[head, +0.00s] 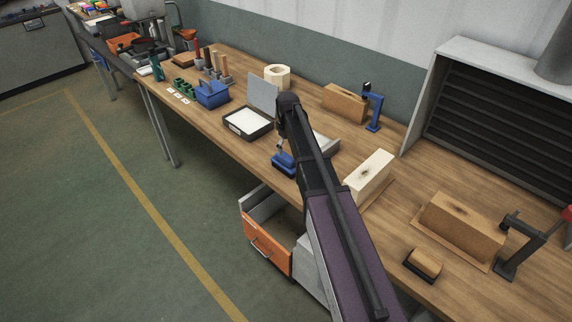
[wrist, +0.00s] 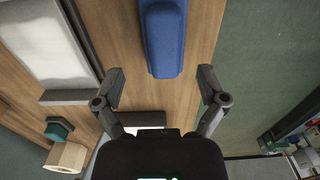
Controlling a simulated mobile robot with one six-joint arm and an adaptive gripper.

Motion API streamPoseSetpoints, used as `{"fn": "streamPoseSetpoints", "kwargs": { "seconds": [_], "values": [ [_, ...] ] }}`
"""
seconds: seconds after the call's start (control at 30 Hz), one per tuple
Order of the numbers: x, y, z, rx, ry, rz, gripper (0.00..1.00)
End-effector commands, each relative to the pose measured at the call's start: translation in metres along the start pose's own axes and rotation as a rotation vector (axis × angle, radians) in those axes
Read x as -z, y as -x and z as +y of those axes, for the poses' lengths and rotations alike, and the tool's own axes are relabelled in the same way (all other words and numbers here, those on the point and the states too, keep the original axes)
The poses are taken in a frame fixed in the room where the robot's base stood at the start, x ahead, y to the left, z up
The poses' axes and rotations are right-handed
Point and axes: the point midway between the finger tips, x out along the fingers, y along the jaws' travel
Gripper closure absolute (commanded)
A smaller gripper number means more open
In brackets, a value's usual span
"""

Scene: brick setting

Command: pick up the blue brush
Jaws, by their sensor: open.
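The blue brush (head: 284,162) lies on the wooden workbench near its front edge, partly covered by my arm in the head view. In the wrist view the blue brush (wrist: 163,40) is a long rounded blue block at the top middle, cut off by the top edge. My gripper (wrist: 161,78) is open, with one finger on each side of the line of the brush's near end. The fingers do not touch the brush, and nothing is between them. In the head view the fingers are hard to make out behind my arm.
An open box (head: 248,123) with a white inside stands left of the brush. A pale block (head: 369,176) stands to the right, and a tan brush (head: 424,263) lies farther right. An open orange-fronted drawer (head: 266,250) is below the bench edge.

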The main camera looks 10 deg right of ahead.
Motion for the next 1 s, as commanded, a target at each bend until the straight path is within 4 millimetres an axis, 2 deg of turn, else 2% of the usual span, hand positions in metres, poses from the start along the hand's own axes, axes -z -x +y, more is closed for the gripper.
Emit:
{"fn": "streamPoseSetpoints", "kwargs": {
  "seconds": [0.6,1.0],
  "values": [
    [0.005,-0.045,-0.004,0.000,0.000,0.000,0.09],
    [0.005,-0.050,-0.004,0.000,0.000,0.000,0.09]
  ]
}}
